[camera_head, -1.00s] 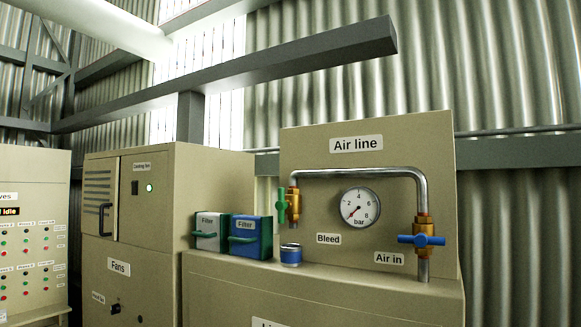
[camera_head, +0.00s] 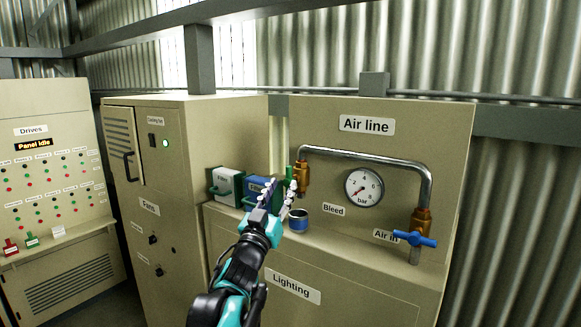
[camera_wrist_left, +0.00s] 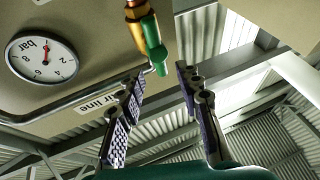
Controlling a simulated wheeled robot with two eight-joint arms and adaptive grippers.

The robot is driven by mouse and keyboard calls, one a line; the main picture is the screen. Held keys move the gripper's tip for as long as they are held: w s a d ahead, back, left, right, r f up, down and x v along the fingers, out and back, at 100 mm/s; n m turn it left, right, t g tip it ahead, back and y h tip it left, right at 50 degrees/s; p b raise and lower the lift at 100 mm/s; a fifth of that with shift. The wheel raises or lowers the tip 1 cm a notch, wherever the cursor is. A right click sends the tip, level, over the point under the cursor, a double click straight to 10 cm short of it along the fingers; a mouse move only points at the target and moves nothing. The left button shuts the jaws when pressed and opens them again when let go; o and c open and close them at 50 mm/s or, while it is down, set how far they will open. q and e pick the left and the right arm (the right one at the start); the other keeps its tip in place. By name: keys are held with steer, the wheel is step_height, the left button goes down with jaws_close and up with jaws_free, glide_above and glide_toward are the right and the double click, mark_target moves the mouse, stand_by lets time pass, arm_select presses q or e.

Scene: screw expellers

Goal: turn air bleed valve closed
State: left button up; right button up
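The air bleed valve has a brass body (camera_head: 303,177) on the left end of the pipe and a green handle (camera_head: 290,173). The handle looks upright, partly behind a finger of my left gripper. My left gripper (camera_head: 281,187) is open in front of the valve, its fingers pointing up. In the left wrist view the green handle (camera_wrist_left: 154,46) lies just beyond the gap between the two open fingers (camera_wrist_left: 160,92). Nothing is between the fingers; I cannot tell whether a fingertip touches the handle. My right gripper is not in view.
A blue-banded cup (camera_head: 299,220) stands below the valve. A blue filter box (camera_head: 262,187) and a white filter box (camera_head: 226,186) stand to the left, close to the gripper. The pressure gauge (camera_head: 364,188) and blue air-in handle (camera_head: 415,239) are to the right.

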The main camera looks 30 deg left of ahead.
mark_target(288, 177)
arm_select(q)
steer(key=p+x, duration=0.1)
steer(key=x, duration=0.5)
steer(key=shift+w, duration=0.15)
jaws_close()
